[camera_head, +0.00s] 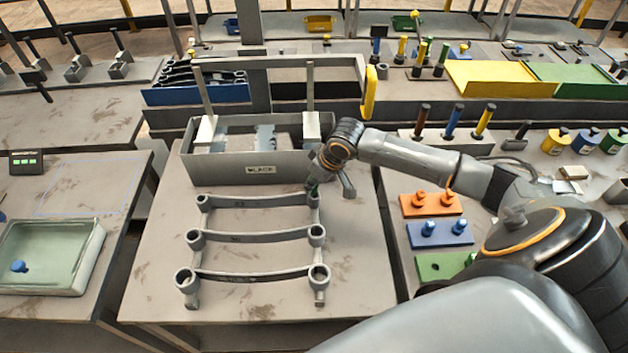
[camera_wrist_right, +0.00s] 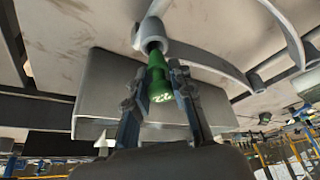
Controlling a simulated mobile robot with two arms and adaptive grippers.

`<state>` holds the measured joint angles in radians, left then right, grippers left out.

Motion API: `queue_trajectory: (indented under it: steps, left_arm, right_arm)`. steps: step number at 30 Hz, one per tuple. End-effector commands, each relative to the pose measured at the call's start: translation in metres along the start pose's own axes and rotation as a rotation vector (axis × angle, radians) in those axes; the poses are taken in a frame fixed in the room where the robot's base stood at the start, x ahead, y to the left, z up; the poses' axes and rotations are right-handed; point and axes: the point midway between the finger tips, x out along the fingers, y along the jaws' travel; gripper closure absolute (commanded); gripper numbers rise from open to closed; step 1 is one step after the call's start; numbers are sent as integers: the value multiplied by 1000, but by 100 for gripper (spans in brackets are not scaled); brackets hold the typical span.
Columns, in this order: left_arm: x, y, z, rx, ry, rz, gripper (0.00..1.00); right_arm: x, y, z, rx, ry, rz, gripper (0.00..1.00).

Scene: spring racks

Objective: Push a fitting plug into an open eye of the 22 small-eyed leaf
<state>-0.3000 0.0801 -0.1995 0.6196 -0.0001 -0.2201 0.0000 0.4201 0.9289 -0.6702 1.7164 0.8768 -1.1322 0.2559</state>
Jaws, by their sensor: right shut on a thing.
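Three grey leaves lie one behind another on the work table. The small-eyed leaf (camera_head: 258,199) is the farthest one, with an eye at each end. My right gripper (camera_head: 315,184) is at its right eye, shut on a green plug (camera_wrist_right: 158,76). In the right wrist view the plug stands between the fingers (camera_wrist_right: 159,92) with its tip at the mouth of the eye (camera_wrist_right: 152,38). The tip looks partly inside, but how deep I cannot tell. The left eye (camera_head: 204,201) looks open. My left gripper is not in view.
On the right are an orange block (camera_head: 411,208) and a blue block (camera_head: 419,240) with plugs, and a green block (camera_head: 428,272). A glassy tray (camera_head: 55,250) with a blue plug is at left.

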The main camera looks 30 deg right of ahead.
Motion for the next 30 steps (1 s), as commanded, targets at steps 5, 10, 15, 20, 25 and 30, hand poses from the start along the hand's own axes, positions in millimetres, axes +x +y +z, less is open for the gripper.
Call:
queue_trajectory:
  steps: [5, 10, 15, 20, 25, 30]
  left_arm:
    - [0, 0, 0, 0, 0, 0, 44]
    - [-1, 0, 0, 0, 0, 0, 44]
    - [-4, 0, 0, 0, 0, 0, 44]
    - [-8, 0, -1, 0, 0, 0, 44]
    - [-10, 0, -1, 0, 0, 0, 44]
    - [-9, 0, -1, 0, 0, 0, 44]
  right_arm:
    - [0, 0, 0, 0, 0, 0, 96]
    - [0, 0, 0, 0, 0, 0, 96]
    - [-1, 0, 0, 1, 0, 0, 96]
    - [-1, 0, 0, 1, 0, 0, 96]
    - [0, 0, 0, 0, 0, 0, 96]
    - [0, 0, 0, 0, 0, 0, 96]
